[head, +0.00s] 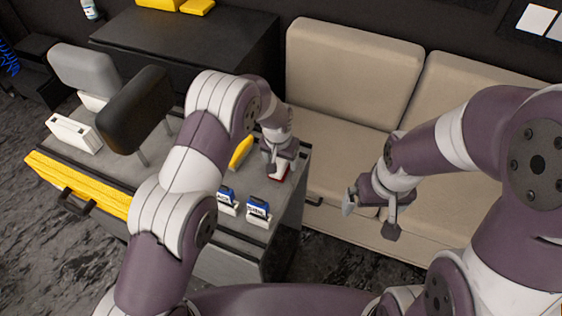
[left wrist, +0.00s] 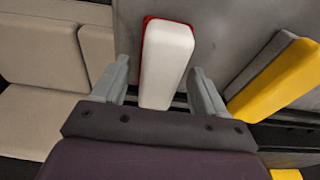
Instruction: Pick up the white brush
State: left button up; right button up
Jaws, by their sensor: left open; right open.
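The white brush (left wrist: 167,62) looks like a white block with a red edge along its top and left side in the left wrist view. It lies on the grey cabinet top, between the two spread fingers of my left gripper (left wrist: 160,84), with a gap on each side. In the head view my left gripper (head: 281,163) is over the cabinet's right end and hides much of the brush; only some red and white (head: 279,174) shows below it. My right gripper (head: 370,217) is open and empty, in front of the beige sofa.
A yellow block (left wrist: 275,78) lies beside the brush; it also shows in the head view (head: 241,152). Two blue-and-white labelled items (head: 257,209) stand near the cabinet's front edge. A yellow drawer (head: 80,184) is at the left. The sofa (head: 350,75) stands to the right.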

pick_arm(q)
jog(key=shift+s, duration=0.1)
jog(key=shift+f, duration=0.25)
dwell(0.4)
